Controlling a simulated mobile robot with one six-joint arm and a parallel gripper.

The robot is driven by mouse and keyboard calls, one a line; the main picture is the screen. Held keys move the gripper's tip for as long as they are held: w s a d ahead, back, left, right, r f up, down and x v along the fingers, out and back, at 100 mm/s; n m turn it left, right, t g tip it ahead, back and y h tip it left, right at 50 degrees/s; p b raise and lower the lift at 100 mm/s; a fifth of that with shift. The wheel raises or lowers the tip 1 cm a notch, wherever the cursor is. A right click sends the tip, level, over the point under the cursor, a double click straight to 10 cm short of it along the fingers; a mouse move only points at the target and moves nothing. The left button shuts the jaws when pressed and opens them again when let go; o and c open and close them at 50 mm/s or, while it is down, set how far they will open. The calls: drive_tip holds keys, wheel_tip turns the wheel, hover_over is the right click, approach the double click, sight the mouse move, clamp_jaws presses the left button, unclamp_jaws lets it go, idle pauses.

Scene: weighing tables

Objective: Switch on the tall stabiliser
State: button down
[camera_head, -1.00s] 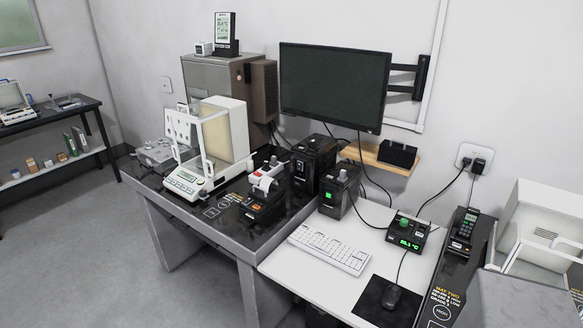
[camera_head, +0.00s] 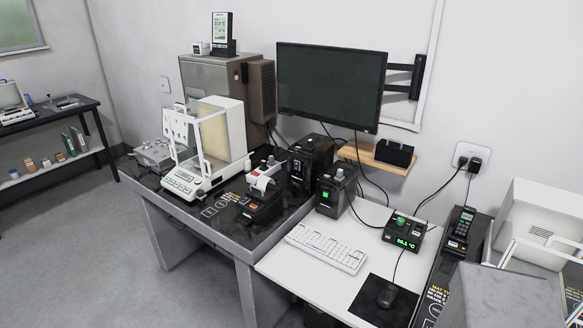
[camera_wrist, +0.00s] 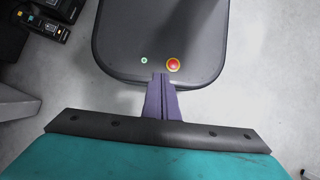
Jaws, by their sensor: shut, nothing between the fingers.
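The tall stabiliser seems to be the larger black box (camera_head: 312,163) at the back right of the dark weighing table, left of a shorter black box (camera_head: 336,193). The shorter box has a lit green patch on its front. I see no such green light on the taller one; its switch is too small to make out. My gripper (camera_wrist: 162,80) shows in the wrist view with its purple-grey fingers together and empty. It points down over my own base and the floor, touching neither box. The head view does not show its fingers.
A balance (camera_head: 213,150) and a small dark device (camera_head: 263,188) stand on the weighing table, left of the boxes. A monitor (camera_head: 330,88) hangs behind. A keyboard (camera_head: 326,248), mouse (camera_head: 387,295) and green-display unit (camera_head: 406,234) are on the white desk. Cables run behind.

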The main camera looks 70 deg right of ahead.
drive_tip(key=shift+w, duration=0.1)
drive_tip(key=w+d+r+t+h, duration=0.15)
drive_tip(key=w+d+r, duration=0.45)
drive_tip(key=w+d, duration=0.65)
drive_tip(key=w+d+r+t+h, duration=0.1)
drive_tip(key=w+d+r+t, duration=0.35)
drive_tip(key=w+d, duration=0.8)
drive_tip(key=d+r+h, duration=0.1)
drive_tip(key=d+r, duration=0.6)
drive_tip(key=d, duration=0.4)
drive_tip(key=d+r+m+h+p, duration=0.1)
drive_tip(key=d+r, duration=0.7)
drive_tip(key=d, duration=0.3)
drive_tip(key=d+r+m+h, duration=0.1)
drive_tip(key=d+r, duration=0.7)
drive_tip(key=d, duration=0.3)
drive_tip(key=shift+w+r+h, duration=0.15)
drive_tip(key=shift+w+h, duration=0.1)
drive_tip(key=shift+w, duration=0.15)
drive_tip(key=s+d+r+g+h, duration=0.1)
drive_tip(key=s+d+r, duration=0.7)
drive_tip(key=d, duration=0.3)
drive_tip(key=s+d+r+m+g+h, duration=0.1)
drive_tip(key=s+d+r+h, duration=0.1)
drive_tip(key=s+d+r, duration=0.6)
drive_tip(key=d+r, duration=0.2)
drive_tip(key=d, duration=0.1)
drive_tip(key=shift+s+d+r+p, duration=0.15)
drive_tip(key=shift+d+r+p, duration=0.1)
drive_tip(key=shift+r+p, duration=0.1)
